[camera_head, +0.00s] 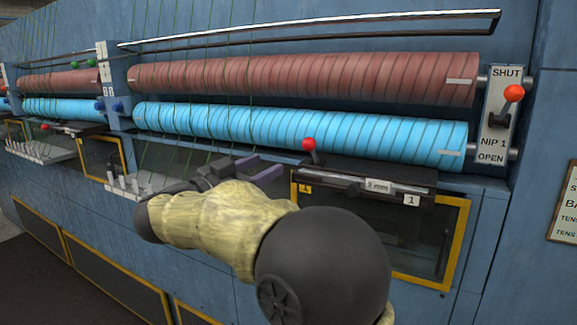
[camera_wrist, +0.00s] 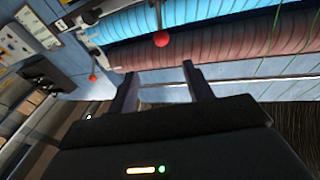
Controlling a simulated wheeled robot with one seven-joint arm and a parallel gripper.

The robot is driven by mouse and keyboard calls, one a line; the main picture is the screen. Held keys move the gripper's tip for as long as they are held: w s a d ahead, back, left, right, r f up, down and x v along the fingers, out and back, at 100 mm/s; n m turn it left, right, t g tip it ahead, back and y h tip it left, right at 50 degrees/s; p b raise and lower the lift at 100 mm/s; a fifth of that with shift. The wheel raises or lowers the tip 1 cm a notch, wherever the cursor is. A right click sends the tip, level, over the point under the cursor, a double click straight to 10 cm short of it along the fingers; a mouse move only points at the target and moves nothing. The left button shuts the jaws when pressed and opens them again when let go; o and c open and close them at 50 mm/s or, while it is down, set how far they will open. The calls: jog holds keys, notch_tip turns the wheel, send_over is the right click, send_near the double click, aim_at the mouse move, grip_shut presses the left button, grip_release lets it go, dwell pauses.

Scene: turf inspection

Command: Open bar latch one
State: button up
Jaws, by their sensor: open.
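Bar latch one is a lever with a red ball knob (camera_head: 309,144) at the left end of a dark bar (camera_head: 345,176) labelled "2 mm" and "1". The bar sits below the blue roller, over a yellow-framed dark window. My gripper (camera_head: 258,168) is open and empty, left of the knob and apart from it. In the wrist view the scene is turned over. There a red knob (camera_wrist: 161,39), probably the latch's, shows above the gap between my fingertips (camera_wrist: 160,71). My fingers do not touch it. My forearm hides part of the window.
A "NIP 1" plate (camera_head: 495,135) with its own red-knobbed lever (camera_head: 513,93) stands at the right, marked SHUT and OPEN. The red roller (camera_head: 310,79) and blue roller (camera_head: 310,131), wound with strands, run above the bar. A metal rail (camera_head: 320,27) crosses above them.

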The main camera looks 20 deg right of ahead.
jog(key=shift+s+a, duration=0.15)
jog(key=shift+a, duration=0.1)
jog(key=c, duration=0.3)
jog(key=shift+d+f+n, duration=0.1)
jog(key=shift+f+n, duration=0.2)
jog(key=shift+f, duration=0.05)
jog(key=c, duration=0.4)
jog(key=f+n+h, duration=0.1)
jog(key=d+f+n+h+b, duration=0.1)
jog(key=f+n, duration=0.1)
jog(key=w+f+n, duration=0.1)
jog(key=f+n, duration=0.1)
jog(key=shift+w+d+h+b, duration=0.1)
jog(key=shift+d+h+b, duration=0.15)
jog(key=shift+h+b, duration=0.15)
grip_shut()
notch_tip(320, 180, down, 5)
jog(key=n+t+h, duration=0.1)
jog(key=n, duration=0.3)
jog(key=n+t+h+b, duration=0.1)
jog(key=n, duration=0.3)
jog(key=n+t+h, duration=0.1)
jog(key=n, duration=0.2)
jog(key=shift+f+n+t+b, duration=0.15)
jog(key=shift+n+t+b, duration=0.15)
jog(key=shift+n+b, duration=0.1)
